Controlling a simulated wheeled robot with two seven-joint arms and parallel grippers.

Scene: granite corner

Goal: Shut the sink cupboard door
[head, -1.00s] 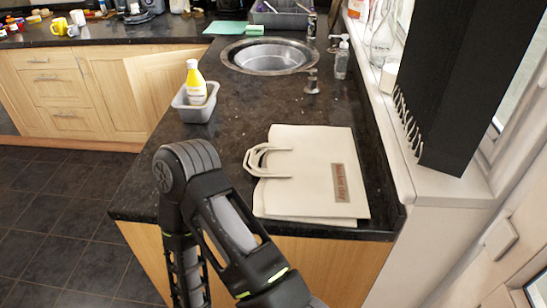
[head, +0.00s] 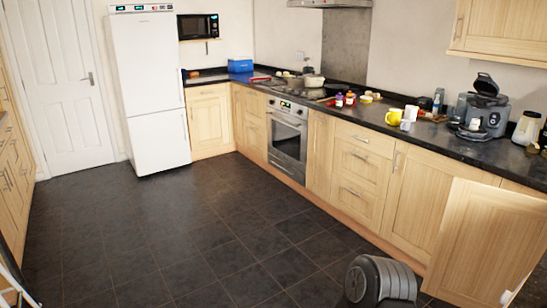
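The sink cupboard door (head: 485,245) is a pale wood panel at the right edge of the head view. It stands swung open, out from the cabinet front and over the floor. Its lower edge runs toward the bottom of the view, and a small part near its lower right corner looks like a handle, too cut off to be sure. The inside of the cupboard is hidden behind the door. A dark rounded link of my arm shows at the bottom, left of the door. Neither of my grippers is in view.
Dark tiled floor (head: 180,240) is clear across the middle and left. Closed wooden cabinets (head: 360,170) and an oven (head: 287,140) line the right side. A white fridge (head: 150,90) stands at the back. The dark worktop (head: 440,138) holds mugs and appliances.

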